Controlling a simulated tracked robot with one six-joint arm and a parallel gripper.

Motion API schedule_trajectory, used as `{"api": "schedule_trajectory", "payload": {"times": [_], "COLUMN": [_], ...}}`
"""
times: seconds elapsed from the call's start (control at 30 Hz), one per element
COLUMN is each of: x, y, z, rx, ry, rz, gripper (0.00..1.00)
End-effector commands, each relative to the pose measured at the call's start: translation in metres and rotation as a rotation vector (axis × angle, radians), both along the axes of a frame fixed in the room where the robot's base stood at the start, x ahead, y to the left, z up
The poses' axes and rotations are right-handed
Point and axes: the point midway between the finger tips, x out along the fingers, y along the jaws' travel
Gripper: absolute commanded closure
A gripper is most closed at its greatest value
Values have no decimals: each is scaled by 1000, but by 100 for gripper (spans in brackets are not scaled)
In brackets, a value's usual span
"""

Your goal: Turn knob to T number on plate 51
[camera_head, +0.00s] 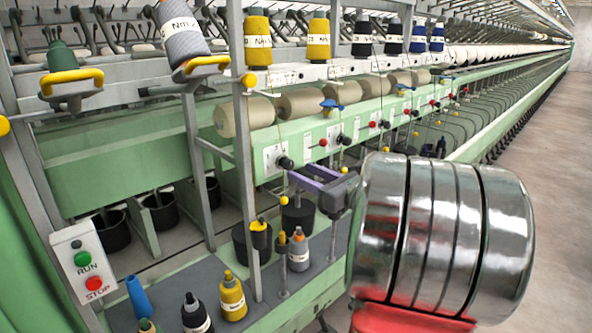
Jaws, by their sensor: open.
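A row of white plates runs along the green rail. The nearest plate (271,160) has a black knob (286,162) at its right side. Farther plates carry red and black knobs, such as a red knob (322,142) and a black knob (342,139). The plate numbers and T marks are too small to read, so I cannot tell which is plate 51. My gripper (294,180) is open, with its purple-grey fingers pointing left, just below and right of the nearest black knob in the picture. I cannot tell whether it touches anything. My silver arm hides part of the machine at right.
Beige rolls (299,103) lie above the rail. Yellow bobbins (257,42) and dark bobbins stand higher up. A grey upright post (240,130) stands left of the gripper. Cones (232,297) stand on the grey shelf below. A RUN/STOP box (85,262) is at lower left. Floor is clear at right.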

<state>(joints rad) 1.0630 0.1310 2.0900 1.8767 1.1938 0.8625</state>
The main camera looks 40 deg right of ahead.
Motion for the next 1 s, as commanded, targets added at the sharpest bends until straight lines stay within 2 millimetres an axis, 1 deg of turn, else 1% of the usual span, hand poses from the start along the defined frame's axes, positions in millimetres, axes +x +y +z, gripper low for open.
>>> {"api": "schedule_trajectory", "payload": {"times": [0.03,0.1,0.2,0.3,0.43,0.67,1.0], "x": [9,18,30,37,40,40,40], "y": [2,2,1,2,2,2,2], "z": [0,0,0,0,0,0,0], "rx": [-1,0,0,-1,0,0,-1], "ry": [1,0,0,0,0,0,0], "rz": [4,4,2,3,0,0,1], "gripper": [56,56,56,56,56,57,81]}}
